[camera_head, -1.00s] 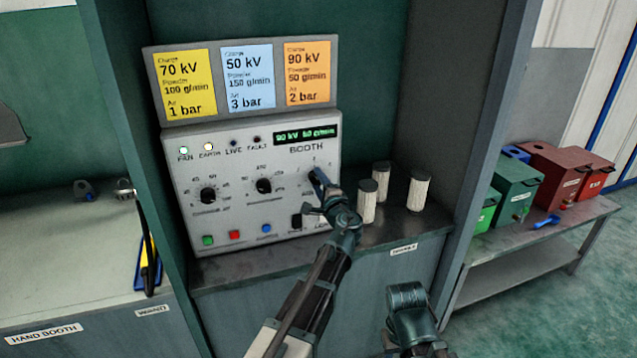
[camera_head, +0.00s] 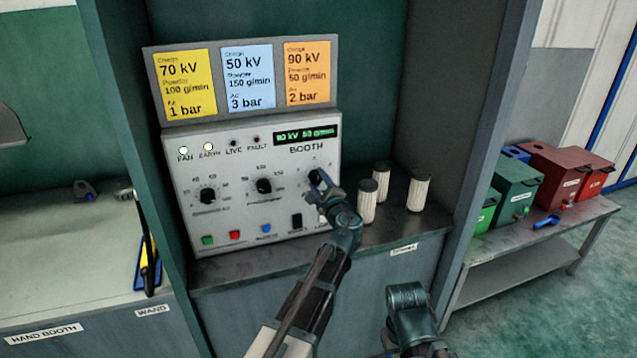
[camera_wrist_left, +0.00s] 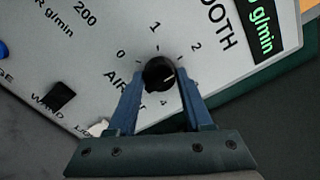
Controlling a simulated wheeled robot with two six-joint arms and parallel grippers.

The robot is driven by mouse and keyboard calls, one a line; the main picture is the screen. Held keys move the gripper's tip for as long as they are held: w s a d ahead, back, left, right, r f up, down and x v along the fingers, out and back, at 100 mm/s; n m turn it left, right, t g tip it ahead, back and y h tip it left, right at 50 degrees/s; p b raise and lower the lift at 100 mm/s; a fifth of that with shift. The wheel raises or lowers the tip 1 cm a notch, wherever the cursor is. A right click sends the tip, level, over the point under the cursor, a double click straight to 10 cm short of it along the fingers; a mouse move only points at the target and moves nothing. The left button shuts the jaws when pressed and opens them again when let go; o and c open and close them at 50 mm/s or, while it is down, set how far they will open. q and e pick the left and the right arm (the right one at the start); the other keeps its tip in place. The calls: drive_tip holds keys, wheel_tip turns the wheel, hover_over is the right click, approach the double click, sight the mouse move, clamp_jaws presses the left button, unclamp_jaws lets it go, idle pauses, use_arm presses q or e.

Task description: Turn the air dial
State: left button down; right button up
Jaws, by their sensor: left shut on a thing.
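The booth panel (camera_head: 255,230) stands in the cabinet, with the air dial at its right. My left gripper (camera_head: 317,183) reaches that dial and covers most of it in the head view. In the left wrist view the black air dial (camera_wrist_left: 158,72) sits between the blue fingertips of my left gripper (camera_wrist_left: 159,82), which are closed on its sides. The display (camera_head: 307,134) reads 90 kV and 50 g/min. Of my right arm only a dark link shows at the bottom; its jaws do not show.
Three setting cards, yellow (camera_head: 184,84), blue (camera_head: 247,77) and orange (camera_head: 307,73), are above the panel. Two other dials (camera_head: 208,195) (camera_head: 264,185) are left of the air dial. Several pale cylinders (camera_head: 367,203) stand on the shelf close to my left wrist.

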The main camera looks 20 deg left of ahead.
use_arm(q)
drive_tip(key=shift+c, duration=1.5)
unclamp_jaws()
drive_tip(key=v, duration=1.4)
drive_tip(key=shift+f, duration=0.1)
